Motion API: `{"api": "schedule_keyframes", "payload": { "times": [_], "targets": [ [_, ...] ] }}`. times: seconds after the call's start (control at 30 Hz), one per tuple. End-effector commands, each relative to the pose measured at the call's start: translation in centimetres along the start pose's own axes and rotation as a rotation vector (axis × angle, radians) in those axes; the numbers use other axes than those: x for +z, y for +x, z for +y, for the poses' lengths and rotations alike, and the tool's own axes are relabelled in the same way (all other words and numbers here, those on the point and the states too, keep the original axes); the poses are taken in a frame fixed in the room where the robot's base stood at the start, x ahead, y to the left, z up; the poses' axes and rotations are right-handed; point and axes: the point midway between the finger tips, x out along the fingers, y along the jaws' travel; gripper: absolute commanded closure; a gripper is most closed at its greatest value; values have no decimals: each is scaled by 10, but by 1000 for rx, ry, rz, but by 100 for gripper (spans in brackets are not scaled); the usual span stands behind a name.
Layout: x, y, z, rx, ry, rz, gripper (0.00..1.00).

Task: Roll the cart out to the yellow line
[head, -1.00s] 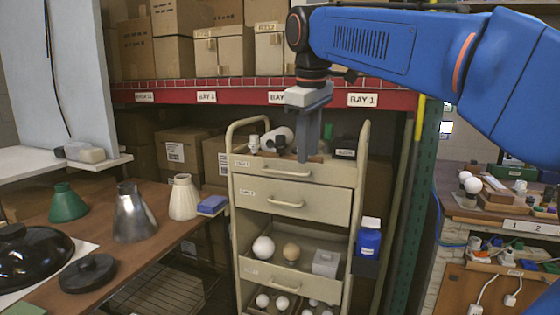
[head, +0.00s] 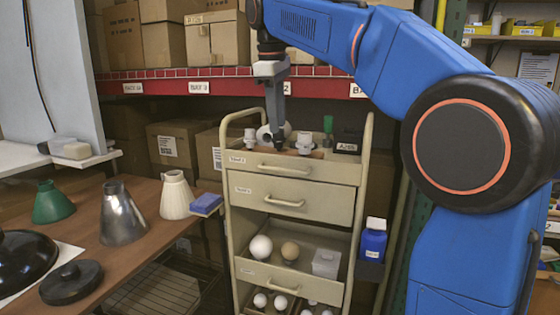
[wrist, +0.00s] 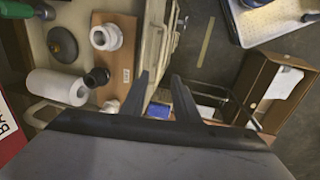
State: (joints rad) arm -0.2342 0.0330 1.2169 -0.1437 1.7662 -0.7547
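The beige cart (head: 293,203) stands upright before the shelving in the head view, with two shut drawers and open lower shelves holding balls. Its tubular posts rise at both sides. My gripper (head: 279,146) points down over the cart's top tray in the head view. In the wrist view my gripper (wrist: 160,76) has its two fingers apart with nothing seen held between them, near the cart's front edge (wrist: 152,45). I cannot tell whether it touches the cart. A dull yellow strip (wrist: 206,42) lies on the floor in the wrist view, apart from the cart.
A brown table (head: 145,238) with lamp shades stands close at the cart's left. A blue bottle (head: 373,240) sits at its right side. Loaded shelving (head: 230,87) stands behind. The wrist view shows bare floor around the strip and a brown open box (wrist: 275,85).

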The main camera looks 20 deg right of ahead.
Motion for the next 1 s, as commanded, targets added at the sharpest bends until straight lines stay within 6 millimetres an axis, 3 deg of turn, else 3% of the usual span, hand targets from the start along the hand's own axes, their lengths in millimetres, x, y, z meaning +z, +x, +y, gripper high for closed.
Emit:
{"api": "schedule_keyframes", "payload": {
  "times": [0.6,0.8,1.0],
  "targets": [
    [1,105,0,-1,1,-1,72],
    [0,122,0,0,1,0,72],
    [0,126,0,1,1,1,72]
  ]
}}
